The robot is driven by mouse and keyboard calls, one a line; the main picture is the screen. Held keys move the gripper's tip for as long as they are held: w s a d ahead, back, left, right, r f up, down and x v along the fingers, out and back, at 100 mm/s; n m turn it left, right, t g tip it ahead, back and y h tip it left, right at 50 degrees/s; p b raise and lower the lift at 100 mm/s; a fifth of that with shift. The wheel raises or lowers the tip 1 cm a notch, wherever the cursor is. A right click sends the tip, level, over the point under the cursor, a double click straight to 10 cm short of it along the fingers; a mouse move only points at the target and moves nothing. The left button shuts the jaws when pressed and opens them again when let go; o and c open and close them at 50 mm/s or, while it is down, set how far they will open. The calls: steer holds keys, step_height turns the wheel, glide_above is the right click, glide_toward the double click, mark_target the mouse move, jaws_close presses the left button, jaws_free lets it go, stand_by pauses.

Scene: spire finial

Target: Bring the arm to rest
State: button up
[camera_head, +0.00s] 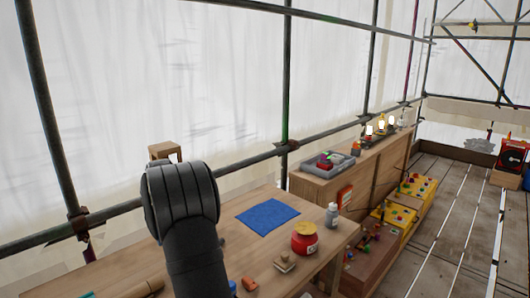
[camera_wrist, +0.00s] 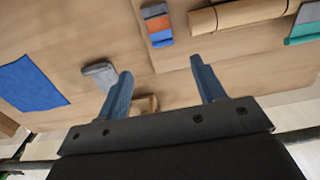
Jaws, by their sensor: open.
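My gripper (camera_wrist: 161,66) shows in the wrist view with its two blue fingers spread wide. In the head view my dark grey arm rises over the near part of the table (camera_head: 108,262), and the fingers are hidden. A small wooden piece (camera_wrist: 147,104) shows between the fingers near the gripper's base; I cannot tell whether it is close to them. A grey folded thing (camera_wrist: 101,74) lies by the left finger.
A blue cloth (camera_head: 267,217), a red jar (camera_head: 304,241), a pale bottle (camera_head: 332,215) and small pieces (camera_head: 285,262) are on the table. In the wrist view, a striped block stack (camera_wrist: 157,25) and a tan roll (camera_wrist: 240,13) lie beyond. Scaffold poles (camera_head: 286,90) stand behind the table.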

steer(key=f, duration=0.1)
steer(key=w+a+f, duration=0.1)
steer(key=f, duration=0.2)
steer(key=shift+w+a+f, duration=0.15)
steer(key=shift+f, duration=0.05)
stand_by(0.4)
stand_by(1.4)
step_height(320, 180, up, 8)
steer(key=s+d, duration=0.1)
step_height(320, 180, down, 12)
steer(key=shift+s+d+r, duration=0.1)
steer(key=shift+s+d, duration=0.05)
stand_by(0.4)
steer(key=shift+r, duration=0.1)
